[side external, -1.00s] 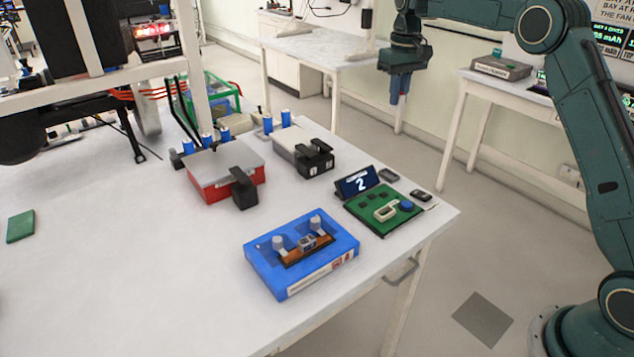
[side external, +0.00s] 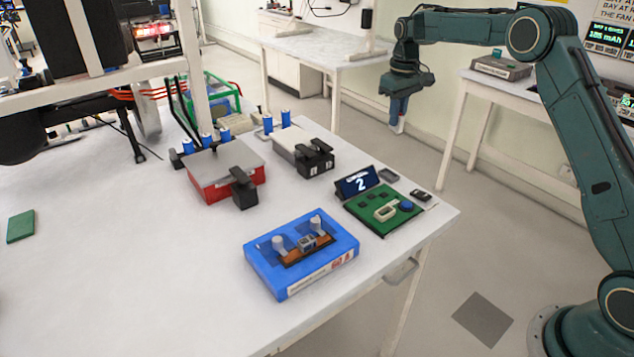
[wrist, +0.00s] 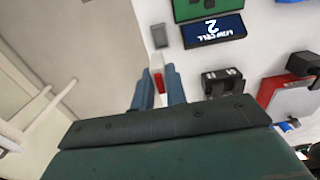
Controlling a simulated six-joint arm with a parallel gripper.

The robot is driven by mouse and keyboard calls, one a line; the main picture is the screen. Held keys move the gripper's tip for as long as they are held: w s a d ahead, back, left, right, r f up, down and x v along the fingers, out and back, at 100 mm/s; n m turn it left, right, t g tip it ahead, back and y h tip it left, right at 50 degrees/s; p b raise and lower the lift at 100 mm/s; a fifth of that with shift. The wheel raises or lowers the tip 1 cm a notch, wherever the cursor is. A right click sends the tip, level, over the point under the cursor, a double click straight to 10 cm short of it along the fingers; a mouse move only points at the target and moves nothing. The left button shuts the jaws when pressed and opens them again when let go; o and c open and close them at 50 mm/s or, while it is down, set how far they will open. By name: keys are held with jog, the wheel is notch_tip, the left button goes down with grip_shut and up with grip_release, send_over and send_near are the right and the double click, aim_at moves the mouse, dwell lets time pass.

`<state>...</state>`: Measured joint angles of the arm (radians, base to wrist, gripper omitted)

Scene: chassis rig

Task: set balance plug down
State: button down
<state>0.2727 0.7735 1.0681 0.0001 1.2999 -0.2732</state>
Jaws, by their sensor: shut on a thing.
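My gripper (side external: 399,111) hangs in the air beyond the table's far right edge, pointing down. Its blue fingers are shut on a small white-and-red piece, apparently the balance plug (side external: 399,128), whose lower end sticks out below the fingertips. In the wrist view the plug (wrist: 157,80) shows white with a red part between the two fingers (wrist: 158,88). The fingers hide much of it. A green board (side external: 370,222) with a cream, open-shaped part (side external: 386,212) and a blue knob (side external: 406,206) lies at the table's right corner, apart from the gripper.
A small display reading "2" (side external: 357,184) stands behind the board. A blue case (side external: 275,275) lies in front. A red box (side external: 215,185) and a grey box with black clamps (side external: 303,152) stand farther back.

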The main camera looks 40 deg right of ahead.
aim_at(395, 130)
jog(key=shift+f, duration=7.1)
jog(key=shift+f, duration=0.15)
jog(key=c, duration=1.4)
grip_release()
notch_tip(395, 130, up, 11)
jog(key=shift+r, duration=0.65)
jog(key=shift+r, duration=0.1)
